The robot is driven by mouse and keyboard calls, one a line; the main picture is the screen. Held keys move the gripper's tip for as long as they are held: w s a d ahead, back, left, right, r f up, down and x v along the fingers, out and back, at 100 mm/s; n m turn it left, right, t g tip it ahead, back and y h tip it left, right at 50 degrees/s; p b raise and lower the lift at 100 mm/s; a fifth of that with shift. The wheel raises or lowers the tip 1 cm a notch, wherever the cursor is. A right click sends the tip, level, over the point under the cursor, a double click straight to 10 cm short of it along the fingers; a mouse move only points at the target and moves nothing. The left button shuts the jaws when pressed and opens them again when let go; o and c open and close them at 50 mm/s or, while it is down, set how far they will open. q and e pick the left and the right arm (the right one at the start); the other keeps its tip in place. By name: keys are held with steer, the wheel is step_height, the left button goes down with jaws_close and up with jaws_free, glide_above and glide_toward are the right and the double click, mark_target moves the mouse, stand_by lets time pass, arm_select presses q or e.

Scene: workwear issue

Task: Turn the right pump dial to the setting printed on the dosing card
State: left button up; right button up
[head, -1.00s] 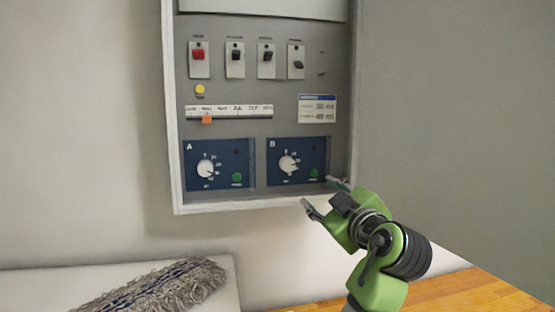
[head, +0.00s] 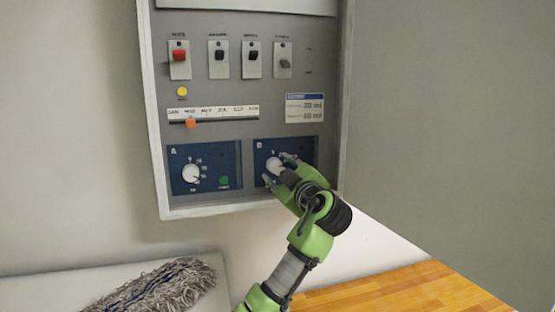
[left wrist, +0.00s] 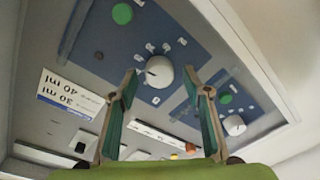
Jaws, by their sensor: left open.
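The right pump dial is the white knob (head: 274,164) on blue panel B, partly covered by my left gripper (head: 278,170) in the head view. In the left wrist view the dial (left wrist: 159,72) lies between the fingertips of my open left gripper (left wrist: 160,76), one finger on each side. I cannot tell whether they touch it. Tick labels around the dial are too small to read surely. The dosing card (head: 305,108) is above panel B. In the left wrist view the card (left wrist: 62,92) seems to read 30 ml and 40 ml; its row names are unreadable. My right gripper is not in view.
The left pump dial (head: 192,174) on panel A and its green button (head: 224,182) are left of my gripper. Above are several switches, including a red one (head: 179,56), and a slider with an orange knob (head: 190,123). A grey mop head (head: 160,288) lies below left.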

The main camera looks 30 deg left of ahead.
arm_select(q)
steer(key=shift+w+a+r, duration=0.1)
steer(key=shift+w+a, duration=0.2)
steer(key=shift+a, duration=0.05)
steer(key=shift+w+a, duration=0.1)
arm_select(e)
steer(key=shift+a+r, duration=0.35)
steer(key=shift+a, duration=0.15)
arm_select(q)
steer(key=c, duration=1.1)
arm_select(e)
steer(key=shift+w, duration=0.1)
arm_select(q)
steer(key=shift+f, duration=0.2)
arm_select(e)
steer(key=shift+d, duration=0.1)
